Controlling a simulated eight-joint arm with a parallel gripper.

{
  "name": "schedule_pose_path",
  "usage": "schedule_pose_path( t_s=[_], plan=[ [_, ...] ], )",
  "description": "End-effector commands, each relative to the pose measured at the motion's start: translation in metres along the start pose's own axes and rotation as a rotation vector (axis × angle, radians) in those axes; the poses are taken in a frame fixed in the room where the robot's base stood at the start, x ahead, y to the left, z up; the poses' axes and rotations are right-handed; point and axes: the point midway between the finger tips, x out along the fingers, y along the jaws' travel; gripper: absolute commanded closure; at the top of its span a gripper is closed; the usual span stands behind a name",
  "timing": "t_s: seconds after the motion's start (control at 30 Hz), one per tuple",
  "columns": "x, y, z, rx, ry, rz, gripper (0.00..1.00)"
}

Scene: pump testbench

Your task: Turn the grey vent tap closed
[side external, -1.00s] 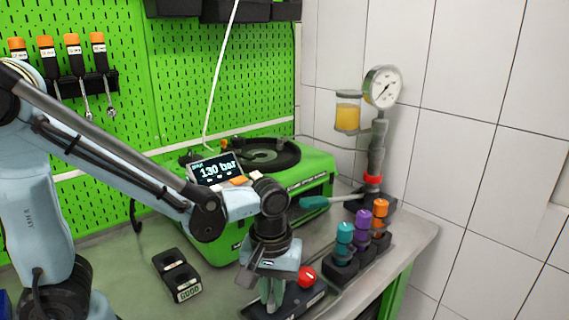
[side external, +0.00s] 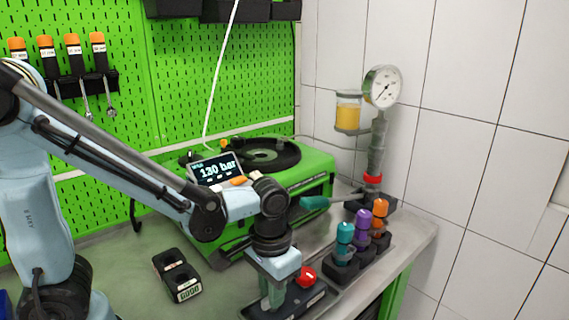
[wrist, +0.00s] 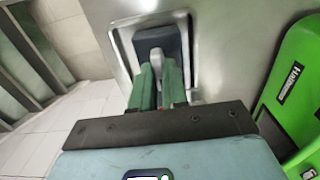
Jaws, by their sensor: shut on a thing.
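My gripper (side external: 272,303) points down at the front of the bench, over a black base (side external: 300,297) that also carries a red knob (side external: 306,276). In the wrist view my green-tinted fingers (wrist: 159,88) are closed around the grey vent tap (wrist: 157,60), with its rounded end showing between and beyond them. The tap stands on a black base (wrist: 158,37). In the side view my fingers hide the tap, and how far it is turned is not clear there.
Teal, purple and orange capped parts (side external: 362,237) stand in black holders just right of my gripper. A green pump unit (side external: 310,185) with a display (side external: 217,168) is behind. A gauge (side external: 382,87) stands at the back right.

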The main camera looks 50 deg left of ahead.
Motion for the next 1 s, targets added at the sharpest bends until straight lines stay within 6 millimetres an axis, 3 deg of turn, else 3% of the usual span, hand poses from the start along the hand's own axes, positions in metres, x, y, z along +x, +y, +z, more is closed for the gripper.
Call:
schedule_pose_path(
  t_s=[0.5,0.53,0.7,1.0],
  plan=[
    [-0.0006,0.0001,0.0,0.022,-0.002,-0.001,1.0],
    [-0.0006,0.0001,0.0,0.022,-0.002,-0.001,0.85],
    [-0.0004,0.0,0.0,0.021,-0.001,0.0,0.61],
    [-0.001,0.0,0.0,0.019,0.0,0.0,0.61]
  ],
)
